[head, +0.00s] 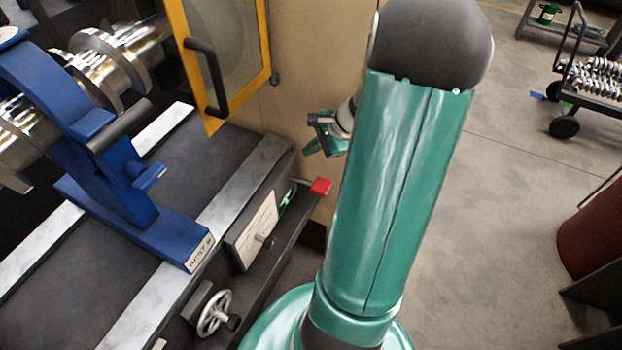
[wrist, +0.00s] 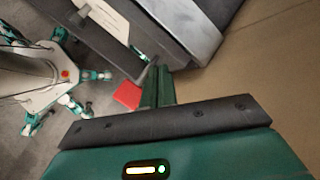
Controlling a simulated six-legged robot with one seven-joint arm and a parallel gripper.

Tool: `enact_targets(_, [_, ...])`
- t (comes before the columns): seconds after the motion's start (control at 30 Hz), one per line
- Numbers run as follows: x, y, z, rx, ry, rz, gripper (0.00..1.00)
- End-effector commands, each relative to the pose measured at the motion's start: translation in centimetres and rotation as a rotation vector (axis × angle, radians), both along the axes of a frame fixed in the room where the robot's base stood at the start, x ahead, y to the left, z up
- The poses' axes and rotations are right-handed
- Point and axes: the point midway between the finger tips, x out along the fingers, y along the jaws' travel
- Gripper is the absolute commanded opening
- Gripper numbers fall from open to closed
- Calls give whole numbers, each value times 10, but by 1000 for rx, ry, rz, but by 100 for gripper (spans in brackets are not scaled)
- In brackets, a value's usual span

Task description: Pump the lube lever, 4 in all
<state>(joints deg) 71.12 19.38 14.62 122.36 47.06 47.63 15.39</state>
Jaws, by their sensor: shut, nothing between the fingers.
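The lube lever (head: 320,186) has a square red tip on a short thin rod. It sticks out from the front of the machine bed, beside a pale panel (head: 254,231). My gripper (head: 313,148) is above the lever in the head view, partly hidden behind my green arm. In the wrist view the red tip (wrist: 128,95) lies just left of my shut, empty fingers (wrist: 158,82). The fingers overlap the view near the lever's rod, and I cannot tell whether they touch it.
A blue steady rest (head: 120,190) and a shiny crankshaft (head: 110,55) stand on the bed. A handwheel (head: 214,312) juts from its front. A yellow-framed door (head: 222,60) with a black handle is close behind. Open floor (head: 470,210) lies to the right, with a dark red barrel (head: 595,235) beyond.

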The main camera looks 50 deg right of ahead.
Motion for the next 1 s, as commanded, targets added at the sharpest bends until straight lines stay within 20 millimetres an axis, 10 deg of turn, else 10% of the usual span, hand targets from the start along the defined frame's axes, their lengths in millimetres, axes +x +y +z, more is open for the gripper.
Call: enact_targets(1.0, [-10,-5,-87,-1,1,1,0])
